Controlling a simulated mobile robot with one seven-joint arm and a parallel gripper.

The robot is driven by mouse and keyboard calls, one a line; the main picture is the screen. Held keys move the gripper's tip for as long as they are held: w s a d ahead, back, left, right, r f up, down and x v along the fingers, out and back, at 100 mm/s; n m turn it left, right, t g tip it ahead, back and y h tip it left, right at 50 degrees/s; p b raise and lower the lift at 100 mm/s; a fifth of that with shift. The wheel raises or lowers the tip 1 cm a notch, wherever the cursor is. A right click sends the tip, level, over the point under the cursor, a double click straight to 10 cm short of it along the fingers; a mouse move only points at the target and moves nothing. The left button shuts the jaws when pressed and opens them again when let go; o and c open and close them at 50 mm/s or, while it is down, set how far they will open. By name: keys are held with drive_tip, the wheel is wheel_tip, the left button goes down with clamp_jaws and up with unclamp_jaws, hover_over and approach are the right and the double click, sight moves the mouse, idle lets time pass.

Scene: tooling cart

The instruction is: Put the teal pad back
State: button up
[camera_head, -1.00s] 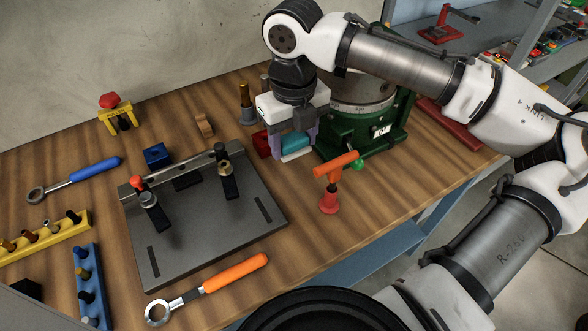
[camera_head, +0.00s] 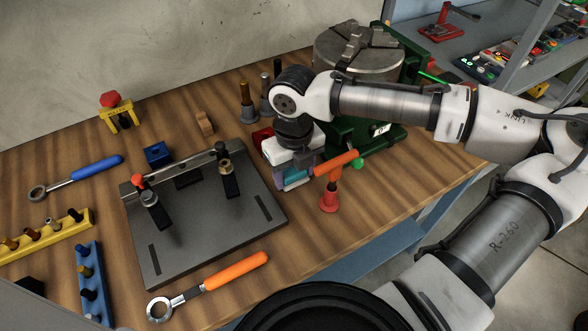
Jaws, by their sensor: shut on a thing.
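The teal pad (camera_head: 293,176) is between the fingers of my gripper (camera_head: 294,174), just left of the orange-handled tool. My gripper is shut on it and points down. The gripper body and fingers hide much of the pad's top and sides. I cannot tell whether the pad's underside touches the table or hangs a little above it.
An orange-handled tool on a red base (camera_head: 329,203) stands close on the right. A green-based rotary chuck (camera_head: 359,52) is behind. A red block (camera_head: 262,136) is behind left. A grey fixture plate (camera_head: 200,235) with clamps lies left. Front wood between plate and red base is clear.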

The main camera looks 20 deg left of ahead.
sight(294, 172)
drive_tip(key=shift+f, duration=0.15)
drive_tip(key=o, duration=1)
drive_tip(key=shift+c, duration=0.2)
wheel_tip(294, 172, up, 12)
drive_tip(key=b, duration=0.1)
drive_tip(key=shift+r, duration=0.2)
